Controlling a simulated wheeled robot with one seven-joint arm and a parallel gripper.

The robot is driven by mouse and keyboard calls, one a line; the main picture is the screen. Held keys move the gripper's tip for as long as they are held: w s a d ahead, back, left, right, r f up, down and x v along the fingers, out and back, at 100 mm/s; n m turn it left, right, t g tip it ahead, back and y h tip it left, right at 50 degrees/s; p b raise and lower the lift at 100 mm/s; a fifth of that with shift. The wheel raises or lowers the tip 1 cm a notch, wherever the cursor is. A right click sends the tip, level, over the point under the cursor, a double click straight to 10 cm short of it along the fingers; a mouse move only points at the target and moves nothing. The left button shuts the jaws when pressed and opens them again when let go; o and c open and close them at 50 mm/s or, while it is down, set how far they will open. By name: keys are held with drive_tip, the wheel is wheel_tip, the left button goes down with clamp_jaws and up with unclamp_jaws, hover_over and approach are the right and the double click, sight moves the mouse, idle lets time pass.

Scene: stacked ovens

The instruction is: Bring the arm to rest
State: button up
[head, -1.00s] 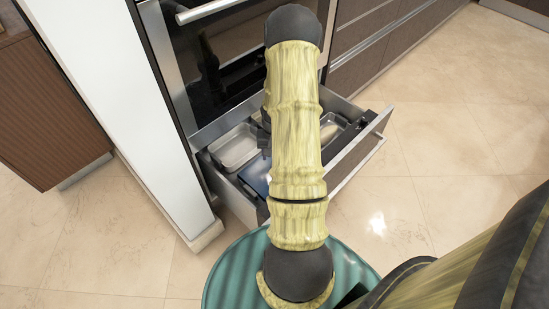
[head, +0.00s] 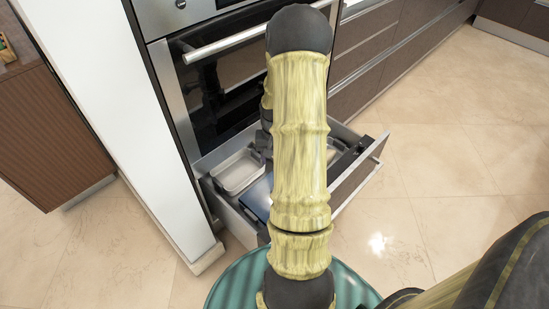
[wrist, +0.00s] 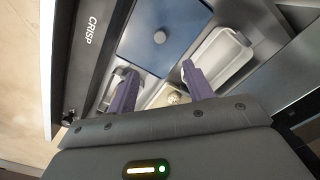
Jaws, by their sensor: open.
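My gripper (wrist: 161,88) shows in the wrist view as two purple fingers spread apart with nothing held between them. It is above the open drawer (wrist: 92,75), whose front carries the word CRISP. In the head view my arm hides most of the gripper and the middle of the drawer (head: 349,187). A blue lid-like panel (wrist: 185,22) with a round knob lies in the drawer beyond the fingers. A small pale round item (wrist: 174,98) shows between the fingers, apparently below them.
A metal tray (head: 238,172) sits in the drawer's left part. The oven (head: 215,85) with its bar handle (head: 235,42) stands above the drawer. A white panel (head: 125,110) is on the left, cabinets (head: 385,60) on the right. The tiled floor (head: 455,150) at right is clear.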

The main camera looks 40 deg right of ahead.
idle(0.7)
drive_tip(key=a+r+n+t, duration=0.1)
drive_tip(key=a+r+n, duration=0.1)
drive_tip(key=a+r, duration=0.35)
drive_tip(key=a+r+n, duration=0.2)
drive_tip(key=a+r, duration=0.1)
drive_tip(key=a, duration=0.5)
drive_tip(key=s+a+r+n+t, duration=0.2)
drive_tip(key=s+a+r+n, duration=0.35)
drive_tip(key=a, duration=0.65)
wheel_tip(320, 180, up, 33)
drive_tip(key=s+m+p, duration=0.1)
drive_tip(key=p, duration=3.1)
drive_tip(key=shift+s, duration=0.25)
drive_tip(key=shift+m, duration=0.25)
